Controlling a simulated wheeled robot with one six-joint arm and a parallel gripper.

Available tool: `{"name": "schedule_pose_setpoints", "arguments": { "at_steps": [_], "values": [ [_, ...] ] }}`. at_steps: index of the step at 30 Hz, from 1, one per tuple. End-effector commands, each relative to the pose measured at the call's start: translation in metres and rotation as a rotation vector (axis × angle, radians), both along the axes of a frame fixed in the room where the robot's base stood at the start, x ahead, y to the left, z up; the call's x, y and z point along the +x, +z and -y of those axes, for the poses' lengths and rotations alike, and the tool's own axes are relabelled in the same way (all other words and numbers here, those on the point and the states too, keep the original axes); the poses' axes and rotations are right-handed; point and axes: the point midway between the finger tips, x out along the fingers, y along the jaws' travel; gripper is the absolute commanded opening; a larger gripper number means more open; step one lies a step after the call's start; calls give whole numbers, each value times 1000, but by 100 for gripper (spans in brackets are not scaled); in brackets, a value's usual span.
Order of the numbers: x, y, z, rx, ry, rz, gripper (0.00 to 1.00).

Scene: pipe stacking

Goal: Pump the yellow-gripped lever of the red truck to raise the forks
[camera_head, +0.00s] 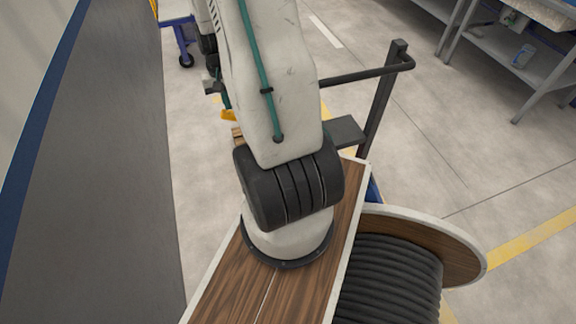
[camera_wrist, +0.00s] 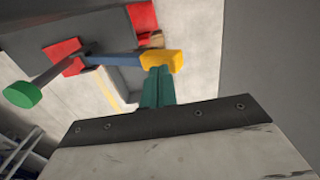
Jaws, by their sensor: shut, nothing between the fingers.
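In the wrist view the yellow grip (camera_wrist: 162,61) sits at the end of a blue-grey lever bar (camera_wrist: 112,60). The bar runs left to a red bracket (camera_wrist: 66,56). A further red part (camera_wrist: 141,15), seemingly of the truck, shows at the top. My gripper (camera_wrist: 158,72) has teal fingers shut together and empty, with their tips right at the grip's lower edge. I cannot tell whether they touch it. In the head view the grip (camera_head: 229,115) is a small yellow patch beside my arm, which hides most of the truck. The forks cannot be made out.
A green knob (camera_wrist: 22,94) on a grey rod stands left of the bracket. A dark handrail (camera_head: 365,75) rises right of my arm, with a cable drum (camera_head: 460,258) below it. A long grey surface (camera_head: 100,170) runs along the left. Floor between is clear.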

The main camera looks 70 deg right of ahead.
Motion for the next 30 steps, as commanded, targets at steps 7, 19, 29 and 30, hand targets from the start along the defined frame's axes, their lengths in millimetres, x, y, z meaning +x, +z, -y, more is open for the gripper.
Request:
{"name": "schedule_pose_setpoints", "arguments": {
  "at_steps": [7, 19, 29, 30],
  "values": [
    [0, 0, 0, 0, 0, 0, 0],
    [0, -29, -1, 2, 0, -2, 0],
    [0, -66, 0, 2, 0, -2, 0],
    [0, -70, 0, 2, 0, -2, 0]
  ]
}}
